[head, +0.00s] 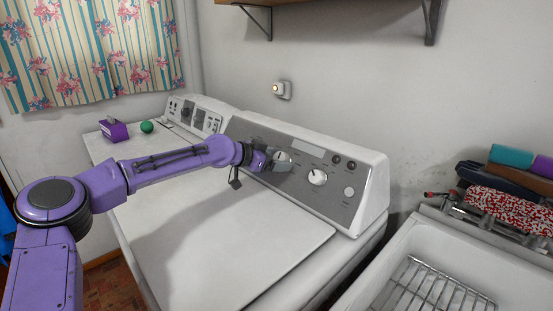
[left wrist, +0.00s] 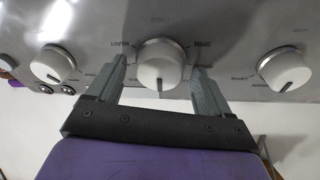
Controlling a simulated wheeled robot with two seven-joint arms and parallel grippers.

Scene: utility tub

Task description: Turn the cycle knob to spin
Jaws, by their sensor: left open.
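The cycle knob (left wrist: 161,60) is white and round, on the grey control panel (head: 257,131) of the nearer white washer. In the left wrist view its dark pointer mark points toward the bottom of the picture. In the head view the left gripper (head: 280,160) is at the panel and hides part of the knob. My right gripper is not in view.
A white sink (head: 515,266) is at right.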

